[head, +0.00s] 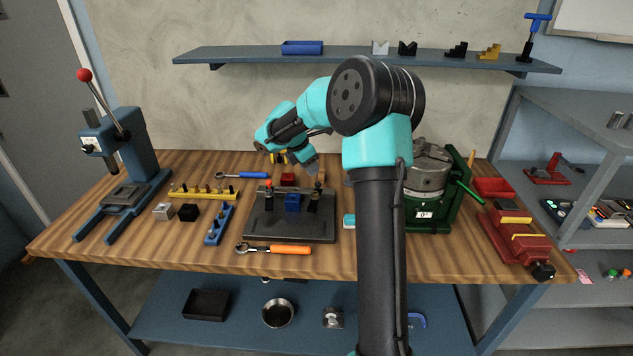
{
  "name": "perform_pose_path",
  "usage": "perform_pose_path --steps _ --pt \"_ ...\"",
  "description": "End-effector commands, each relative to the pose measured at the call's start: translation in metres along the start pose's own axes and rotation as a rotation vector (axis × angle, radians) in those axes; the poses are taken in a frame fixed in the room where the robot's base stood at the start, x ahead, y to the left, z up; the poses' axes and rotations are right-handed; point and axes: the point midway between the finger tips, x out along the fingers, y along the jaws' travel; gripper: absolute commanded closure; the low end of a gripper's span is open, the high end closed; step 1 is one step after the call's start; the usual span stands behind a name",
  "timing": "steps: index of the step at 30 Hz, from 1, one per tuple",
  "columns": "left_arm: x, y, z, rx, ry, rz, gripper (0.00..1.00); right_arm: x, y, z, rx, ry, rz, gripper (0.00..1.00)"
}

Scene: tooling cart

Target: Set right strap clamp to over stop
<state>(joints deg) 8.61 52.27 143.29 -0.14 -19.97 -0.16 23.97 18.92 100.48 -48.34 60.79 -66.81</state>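A dark fixture plate (290,231) lies on the wooden bench near its middle. A blue block (292,203) sits on it, between two small upright clamp assemblies. The left clamp (268,198) has an orange-red top. The right strap clamp (316,196) stands at the block's right side; it is too small to tell which way its strap points or where its stop is. My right gripper (311,170) is above and behind the fixture, near the right clamp and apart from it as far as I can see. Its fingers are small and partly hidden by its own body. My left gripper is out of view.
An orange-handled wrench (275,249) lies before the plate, a blue-handled one (243,175) behind. A red block (288,179) stands behind the fixture. A green machine (428,208) and red vise (517,232) stand right, a press (125,150) left. My arm hides some bench.

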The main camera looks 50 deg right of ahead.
Motion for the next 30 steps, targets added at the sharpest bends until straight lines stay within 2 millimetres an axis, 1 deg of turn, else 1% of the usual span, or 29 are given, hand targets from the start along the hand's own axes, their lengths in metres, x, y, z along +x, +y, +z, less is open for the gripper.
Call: perform_pose_path --steps 1,6,9,13,18,25,30 --pt "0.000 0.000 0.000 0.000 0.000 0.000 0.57 0.010 -0.001 0.000 0.000 -0.001 -0.004 0.67" --pt "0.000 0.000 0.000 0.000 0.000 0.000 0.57 0.038 -0.001 0.000 -0.001 0.000 -0.003 0.67" --pt "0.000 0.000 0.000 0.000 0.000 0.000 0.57 0.054 0.000 0.000 0.000 0.001 -0.003 0.67" --pt "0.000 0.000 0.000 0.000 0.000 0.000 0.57 0.067 0.000 0.000 0.000 0.000 -0.001 0.67" --pt "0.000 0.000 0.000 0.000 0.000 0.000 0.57 0.073 0.000 0.000 0.000 0.000 -0.001 0.67" --pt "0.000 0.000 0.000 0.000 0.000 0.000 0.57 0.073 0.000 0.000 0.000 0.000 0.000 0.67" --pt "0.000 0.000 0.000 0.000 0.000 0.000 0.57 0.073 0.000 0.000 0.000 0.000 0.000 0.83"
